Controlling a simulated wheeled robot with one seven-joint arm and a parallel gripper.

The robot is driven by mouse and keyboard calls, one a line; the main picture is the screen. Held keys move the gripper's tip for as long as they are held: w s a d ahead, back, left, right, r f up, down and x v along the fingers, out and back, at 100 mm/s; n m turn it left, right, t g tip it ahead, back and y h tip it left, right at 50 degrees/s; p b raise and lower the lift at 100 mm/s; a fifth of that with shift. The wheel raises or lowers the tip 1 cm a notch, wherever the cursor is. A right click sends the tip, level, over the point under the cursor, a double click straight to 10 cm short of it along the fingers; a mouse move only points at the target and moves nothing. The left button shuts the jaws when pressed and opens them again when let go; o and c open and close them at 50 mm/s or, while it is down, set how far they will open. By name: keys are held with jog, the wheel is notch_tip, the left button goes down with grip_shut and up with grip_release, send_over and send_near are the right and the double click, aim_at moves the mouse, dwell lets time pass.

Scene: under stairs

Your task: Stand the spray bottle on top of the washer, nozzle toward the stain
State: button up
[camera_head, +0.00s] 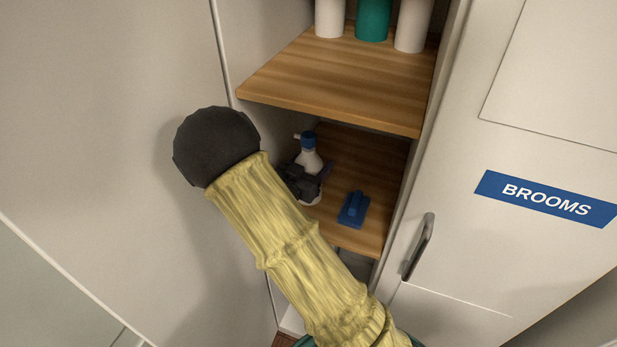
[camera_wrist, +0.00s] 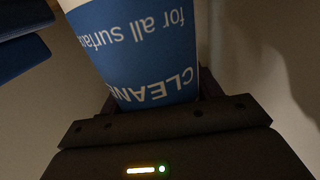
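The spray bottle (camera_head: 308,159) has a white body and a blue top. It is on the lower wooden shelf of the open cupboard, partly hidden behind my gripper (camera_head: 301,184). In the wrist view the bottle's blue label (camera_wrist: 150,50), reading "CLEANER for all surfaces", appears upside down and fills the space between my dark fingers. The fingers are around the bottle's body, but whether they press on it cannot be told. Whether its base rests on the shelf is also unclear. The washer and the stain are not in view.
A blue brush-like object (camera_head: 353,210) lies right of the bottle on the lower shelf (camera_head: 360,238). The upper shelf (camera_head: 340,85), holding white and teal containers, hangs over my gripper. The cupboard's walls are close on both sides. A closed door marked BROOMS (camera_head: 547,199) is at right.

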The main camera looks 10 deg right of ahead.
jog(key=c, duration=0.7)
notch_tip(320, 180, up, 10)
jog(key=shift+r, duration=0.1)
jog(key=shift+w, duration=0.15)
jog(key=shift+s, duration=0.2)
jog(key=o, duration=0.6)
jog(key=shift+c, duration=0.2)
jog(key=c, duration=0.7)
jog(key=shift+c, duration=0.3)
